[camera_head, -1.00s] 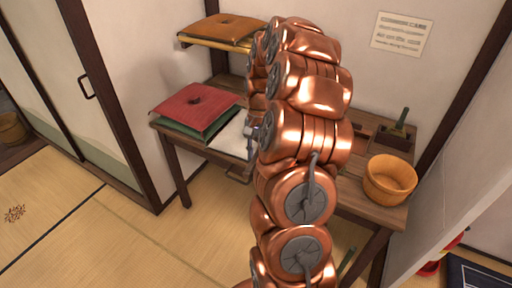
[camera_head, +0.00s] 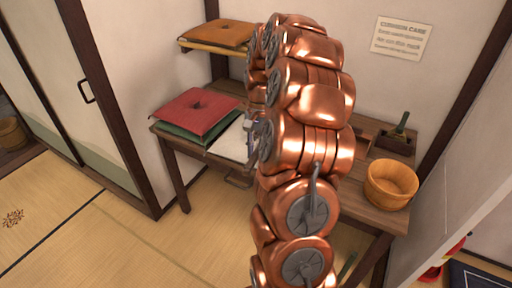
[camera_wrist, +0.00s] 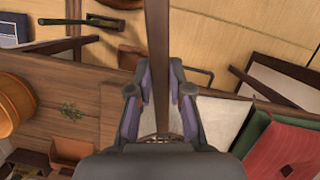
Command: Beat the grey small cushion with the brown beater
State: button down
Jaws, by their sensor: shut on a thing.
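The grey small cushion (camera_head: 232,142) lies flat on the wooden table, beside the stacked red and green cushions. My arm hides part of it in the head view. It also shows pale in the wrist view (camera_wrist: 222,116), right of my gripper. My gripper (camera_wrist: 159,95) is shut on a brown shaft, the beater (camera_wrist: 157,45), which runs up out of the top of the wrist view. The beater's far end is out of view. In the head view my gripper (camera_head: 250,135) is mostly hidden behind my arm, near the cushion's right edge.
The table (camera_head: 375,217) also bears a wooden tub (camera_head: 391,184) and a dark box with a green-handled brush (camera_head: 395,142) at right. A red cushion (camera_head: 198,112) tops the stack at left. An orange cushion (camera_head: 217,33) sits on a wall shelf. Tatami floor is clear at left.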

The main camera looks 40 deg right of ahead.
notch_tip(320, 180, down, 6)
jog(key=f+b, duration=0.1)
jog(key=b, duration=0.1)
notch_tip(320, 180, up, 10)
jog(key=shift+r+p, duration=0.1)
jog(key=shift+p, duration=0.95)
jog(key=shift+w+f, duration=0.1)
jog(key=shift+f, duration=0.1)
